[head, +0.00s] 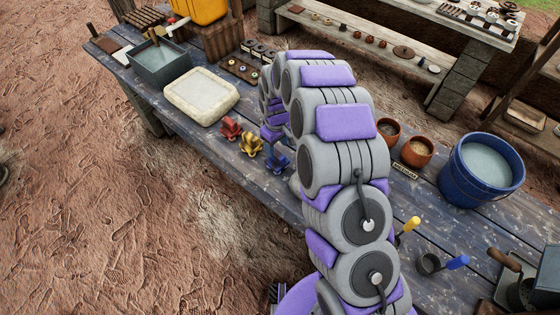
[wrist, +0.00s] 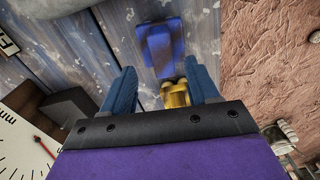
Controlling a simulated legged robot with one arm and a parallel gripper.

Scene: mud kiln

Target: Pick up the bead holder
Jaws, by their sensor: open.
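My gripper (wrist: 160,76) shows in the wrist view with its two blue-grey fingers apart. A yellow piece (wrist: 175,95) shows between the fingers, partly hidden by the gripper's base; contact cannot be told. A blue piece (wrist: 163,46) lies just beyond the fingertips on the planks. In the head view a red piece (head: 231,128), the yellow piece (head: 250,144) and the blue piece (head: 277,160) stand in a row near the table's front edge, beside my arm. A wooden rack with small round items (head: 240,69) lies farther back. I cannot tell for certain which is the bead holder.
A cream slab or basin (head: 200,96) and a grey water tub (head: 160,62) stand left on the table (head: 185,123). Clay cups (head: 417,152) and a blue bucket (head: 480,170) stand right of my arm. A round gauge (wrist: 20,145) shows at lower left in the wrist view.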

